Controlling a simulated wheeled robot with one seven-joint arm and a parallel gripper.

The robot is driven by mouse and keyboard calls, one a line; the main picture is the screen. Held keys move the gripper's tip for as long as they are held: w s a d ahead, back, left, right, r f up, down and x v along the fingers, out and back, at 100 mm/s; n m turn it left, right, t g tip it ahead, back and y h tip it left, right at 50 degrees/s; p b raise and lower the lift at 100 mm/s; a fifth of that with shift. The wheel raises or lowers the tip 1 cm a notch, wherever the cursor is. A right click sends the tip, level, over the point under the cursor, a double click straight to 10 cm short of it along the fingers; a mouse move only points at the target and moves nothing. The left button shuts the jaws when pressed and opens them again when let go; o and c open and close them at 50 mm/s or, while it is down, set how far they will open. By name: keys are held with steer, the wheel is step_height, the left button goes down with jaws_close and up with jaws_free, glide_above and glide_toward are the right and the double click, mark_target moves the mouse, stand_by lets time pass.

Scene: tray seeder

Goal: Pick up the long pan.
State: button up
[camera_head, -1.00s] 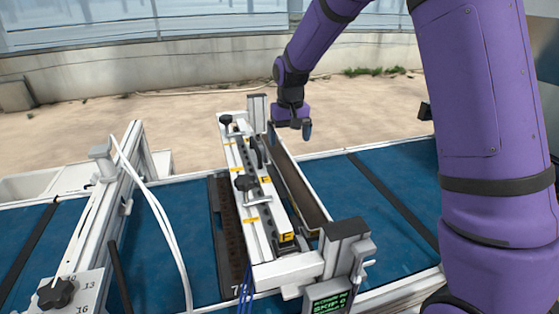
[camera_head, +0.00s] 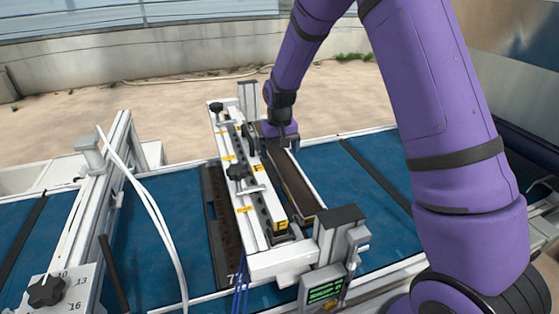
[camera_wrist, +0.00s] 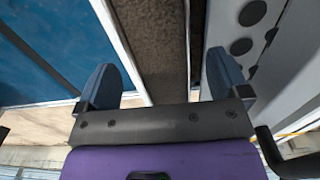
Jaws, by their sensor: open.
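The long pan (camera_head: 294,184) is a narrow trough with light rims and a brown inside, lying along the right side of the white seeder bar. It also shows in the wrist view (camera_wrist: 153,50), running up the picture between the two fingers. My gripper (camera_head: 281,140) is at the pan's far end, pointing down. In the wrist view my gripper (camera_wrist: 160,80) is open, with one blue-grey finger on each side of the pan. Both fingers look apart from its walls. The pan's far end is hidden behind my gripper in the head view.
The white seeder bar (camera_head: 250,207) with black knobs stands close on the pan's left. A post with a green display (camera_head: 324,290) is at the near end. A dark perforated strip (camera_head: 220,225) lies left of the bar. Blue belt (camera_head: 375,205) is clear to the right.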

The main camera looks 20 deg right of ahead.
step_height(320, 180, down, 2)
steer(key=shift+r, duration=0.1)
steer(key=c, duration=1)
